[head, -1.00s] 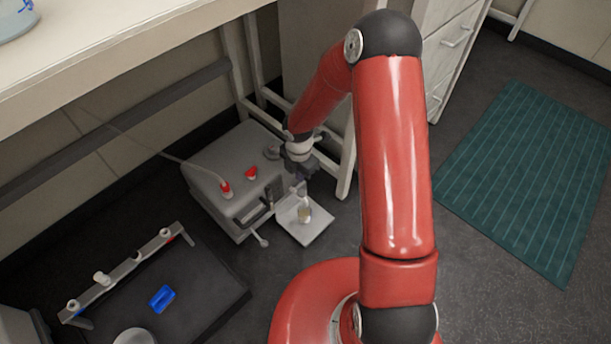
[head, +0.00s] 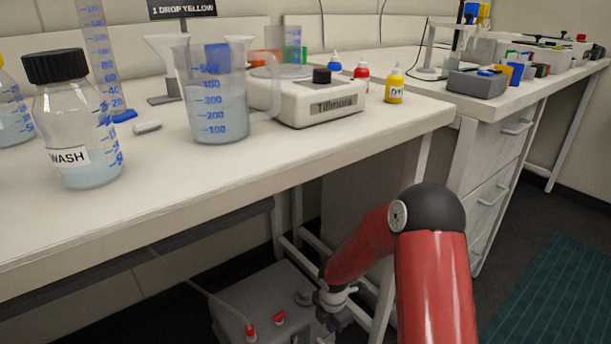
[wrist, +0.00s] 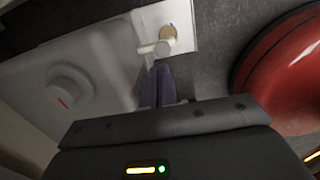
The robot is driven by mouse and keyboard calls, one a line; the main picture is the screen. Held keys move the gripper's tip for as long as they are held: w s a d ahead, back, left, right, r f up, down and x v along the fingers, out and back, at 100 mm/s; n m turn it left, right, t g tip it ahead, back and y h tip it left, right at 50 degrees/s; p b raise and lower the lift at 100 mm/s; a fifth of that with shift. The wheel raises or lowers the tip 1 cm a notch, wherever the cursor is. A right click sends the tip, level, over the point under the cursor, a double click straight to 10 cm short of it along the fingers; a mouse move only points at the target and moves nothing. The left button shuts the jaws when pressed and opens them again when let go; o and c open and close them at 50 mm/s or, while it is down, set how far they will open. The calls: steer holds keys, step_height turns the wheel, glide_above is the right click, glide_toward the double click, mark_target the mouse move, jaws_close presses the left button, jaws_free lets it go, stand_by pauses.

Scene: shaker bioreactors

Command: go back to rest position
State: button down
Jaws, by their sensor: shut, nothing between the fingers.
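My gripper (head: 335,312) hangs low under the bench, beside the grey box-shaped machine (head: 258,300) on the floor. In the wrist view my gripper (wrist: 159,72) is shut, its dark fingers together with nothing held.
The bench (head: 150,222) overhangs my arm on the left. On it stand a WASH bottle (head: 75,125), a beaker (head: 217,105), a Tillmora stirrer (head: 325,103) and dropper bottles (head: 394,86). Drawers (head: 495,170) stand behind my arm. A green mat (head: 555,295) lies on the floor at right.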

steer(key=s+d+r+m+t+h, duration=0.15)
steer(key=r+m, duration=0.25)
steer(key=r, duration=0.4)
steer(key=s+d+r+m, duration=0.2)
steer(key=r+m, duration=0.1)
steer(key=r, duration=0.4)
steer(key=s+d+r+m+t, duration=0.15)
steer(key=r+m, duration=0.25)
steer(key=r, duration=0.4)
steer(key=s+r+m+t+y, duration=0.1)
steer(key=s+r+m, duration=0.5)
steer(key=s, duration=0.3)
steer(key=s+d+r+m+t+p, duration=0.1)
steer(key=s+r+m, duration=0.6)
steer(key=s, duration=0.3)
steer(key=shift+m+y, duration=0.35)
steer(key=shift+m, duration=0.05)
